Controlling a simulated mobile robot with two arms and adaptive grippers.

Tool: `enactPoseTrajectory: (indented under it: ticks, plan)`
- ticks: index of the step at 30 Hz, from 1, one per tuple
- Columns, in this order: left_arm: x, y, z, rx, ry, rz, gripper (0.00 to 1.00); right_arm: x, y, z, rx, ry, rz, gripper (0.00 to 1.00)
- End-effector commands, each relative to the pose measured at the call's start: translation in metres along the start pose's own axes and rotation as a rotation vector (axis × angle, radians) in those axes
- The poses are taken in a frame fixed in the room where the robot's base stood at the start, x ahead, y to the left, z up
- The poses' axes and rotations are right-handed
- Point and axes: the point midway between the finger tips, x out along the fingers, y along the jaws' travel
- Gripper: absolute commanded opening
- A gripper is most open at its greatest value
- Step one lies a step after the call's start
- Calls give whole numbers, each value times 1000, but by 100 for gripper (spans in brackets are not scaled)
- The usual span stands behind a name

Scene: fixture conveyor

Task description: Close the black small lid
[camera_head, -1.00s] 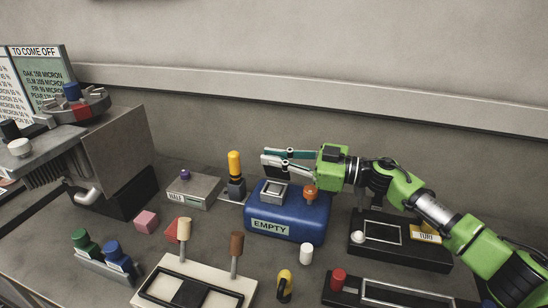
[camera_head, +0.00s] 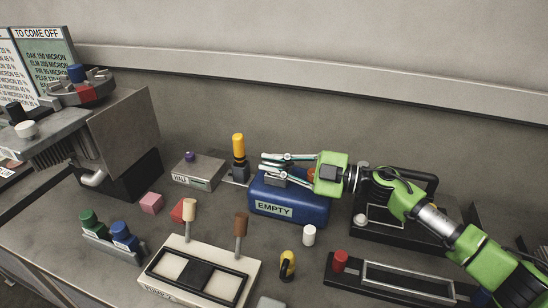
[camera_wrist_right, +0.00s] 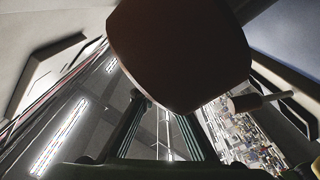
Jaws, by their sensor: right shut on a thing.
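My right gripper (camera_head: 264,163) reaches in from the right over a blue box (camera_head: 290,209) labelled EMPTY. Its fingers point left and are closed around a small grey square piece (camera_head: 272,178) on top of the box. The fingers partly hide this piece, so its exact tilt is unclear. In the right wrist view a large dark brown rounded shape (camera_wrist_right: 180,50) fills the top, close to the camera. I cannot tell for sure which part is the black small lid. My left gripper is out of view.
A yellow-topped post (camera_head: 238,146) and a grey box with a purple knob (camera_head: 197,173) stand left of the blue box. A cream tray (camera_head: 247,272) with two posts lies in front. A black fixture (camera_head: 350,226) lies under my right arm. A white cylinder (camera_head: 309,235) stands in front.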

Motion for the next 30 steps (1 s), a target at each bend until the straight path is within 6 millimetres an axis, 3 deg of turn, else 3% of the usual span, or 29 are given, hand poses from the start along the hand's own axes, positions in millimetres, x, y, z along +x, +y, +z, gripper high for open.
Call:
enactPoseTrajectory:
  ticks: [3,18,19,21,30]
  plan:
    - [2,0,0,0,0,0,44,0,-8,2,-24,0,-8,0]
    - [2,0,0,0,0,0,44,0,-10,3,-44,-1,-7,0]
    - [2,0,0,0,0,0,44,0,-10,3,-44,-1,-7,15]
    - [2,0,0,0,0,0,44,0,-9,3,-44,-1,-6,25]
    - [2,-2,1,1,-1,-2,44,-1,-6,2,-48,-1,-2,25]
